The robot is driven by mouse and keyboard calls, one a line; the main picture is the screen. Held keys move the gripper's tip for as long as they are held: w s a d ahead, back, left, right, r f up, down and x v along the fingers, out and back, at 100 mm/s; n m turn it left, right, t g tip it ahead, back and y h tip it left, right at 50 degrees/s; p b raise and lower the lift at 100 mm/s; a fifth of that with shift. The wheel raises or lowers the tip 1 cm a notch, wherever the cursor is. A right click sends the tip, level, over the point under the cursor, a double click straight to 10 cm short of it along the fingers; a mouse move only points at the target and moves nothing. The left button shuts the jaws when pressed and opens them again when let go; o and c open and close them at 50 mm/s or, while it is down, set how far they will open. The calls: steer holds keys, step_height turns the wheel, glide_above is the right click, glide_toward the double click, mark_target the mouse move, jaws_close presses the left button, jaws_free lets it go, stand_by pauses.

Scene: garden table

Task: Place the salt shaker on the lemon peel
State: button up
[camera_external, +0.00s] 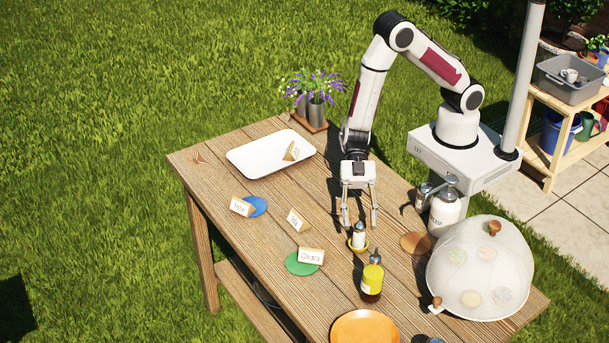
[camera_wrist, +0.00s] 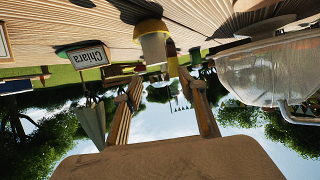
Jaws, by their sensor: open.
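The small salt shaker (camera_external: 359,238), whitish with a dark top, stands roughly upright on the table. A small yellow piece that looks like the lemon peel (camera_external: 352,247) shows under and around its base. In the wrist view, which is upside down, the pale shaker (camera_wrist: 154,48) meets the yellow peel (camera_wrist: 149,26) at its base. My gripper (camera_external: 360,218) points down just above the shaker with its fingers spread. The fingers (camera_wrist: 160,80) hold nothing between them in the wrist view, and the shaker is beyond their tips.
An oil bottle (camera_external: 372,279) stands close in front of the shaker. A brown coaster (camera_external: 414,243), a large white jar (camera_external: 444,209) and a mesh dome (camera_external: 479,270) are to the right. Name cards, including Chiara (camera_external: 310,255), lie left. A white tray (camera_external: 259,158) and an orange plate (camera_external: 365,329) are further off.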

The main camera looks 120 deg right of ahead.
steer(key=v, duration=0.9)
steer(key=shift+s+d, duration=0.15)
steer(key=shift+d, duration=0.1)
stand_by(0.3)
steer(key=shift+r, duration=0.1)
steer(key=w+d+r+m+t+h, duration=0.25)
steer(key=w+d+r+h, duration=0.25)
steer(key=d+r+h, duration=0.25)
steer(key=s+d+r+m+h, duration=0.4)
steer(key=s+d+r+h, duration=0.15)
steer(key=d+r, duration=0.2)
steer(key=s+a+r+m+g+y, duration=0.1)
steer(key=s+a+m+g, duration=0.1)
steer(key=s, duration=1.1)
steer(key=s+a+r+m+g, duration=0.1)
steer(key=s+a, duration=0.4)
steer(key=s, duration=0.8)
steer(key=shift+r+m+g+y, duration=0.4)
steer(key=shift+m+g, duration=0.25)
steer(key=shift+m, duration=0.2)
